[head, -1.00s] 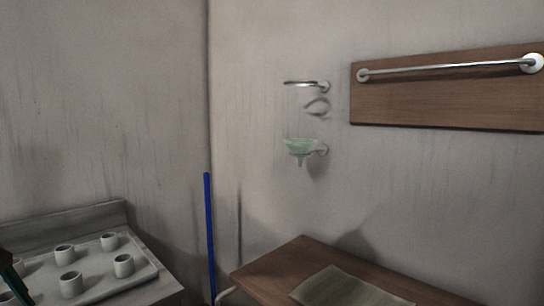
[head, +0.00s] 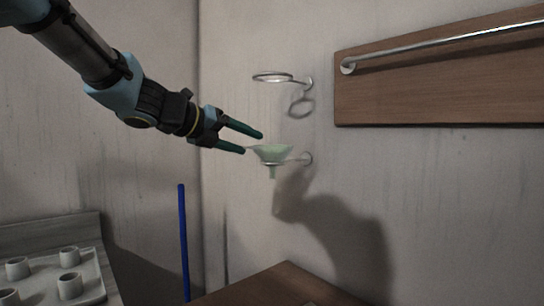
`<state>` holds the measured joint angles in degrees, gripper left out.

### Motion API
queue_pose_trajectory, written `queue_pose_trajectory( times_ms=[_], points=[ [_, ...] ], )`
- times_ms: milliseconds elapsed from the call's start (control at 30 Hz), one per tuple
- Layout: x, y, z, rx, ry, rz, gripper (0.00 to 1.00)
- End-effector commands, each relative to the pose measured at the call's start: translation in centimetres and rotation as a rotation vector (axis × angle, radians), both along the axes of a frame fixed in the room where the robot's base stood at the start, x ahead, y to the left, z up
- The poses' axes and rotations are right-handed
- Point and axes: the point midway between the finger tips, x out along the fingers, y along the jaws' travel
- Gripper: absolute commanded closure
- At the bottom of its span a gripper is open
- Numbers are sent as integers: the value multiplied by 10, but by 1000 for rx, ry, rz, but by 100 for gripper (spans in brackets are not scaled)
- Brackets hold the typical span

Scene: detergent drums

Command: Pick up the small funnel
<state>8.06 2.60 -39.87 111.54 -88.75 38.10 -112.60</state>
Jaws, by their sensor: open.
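The small funnel (head: 272,154) is pale green and sits upright in the lower ring holder (head: 300,160) on the wall, its spout hanging below the ring. My gripper (head: 253,143) comes in from the upper left. It is open and empty, with two dark green fingers. The fingertips are at the left side of the funnel's rim, close to it. I cannot tell whether they touch it.
An empty ring holder (head: 273,77) is above the funnel. A wooden board (head: 440,85) with a metal rail (head: 440,51) is at the right. A blue pole (head: 184,240) stands in the corner. A tray with several cups (head: 69,286) is lower left, a wooden table (head: 278,287) below.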

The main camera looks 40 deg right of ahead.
Motion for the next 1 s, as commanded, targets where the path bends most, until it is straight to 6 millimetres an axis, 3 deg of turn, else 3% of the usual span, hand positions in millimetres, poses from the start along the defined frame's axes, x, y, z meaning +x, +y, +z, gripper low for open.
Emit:
queue_pose_trajectory(
  times_ms=[633,967,1000],
  points=[
    [5,-61,-25,1,-1,0,38],
    [5,-66,-27,2,-3,2,38],
    [5,-65,-27,2,-3,2,43]
  ],
)
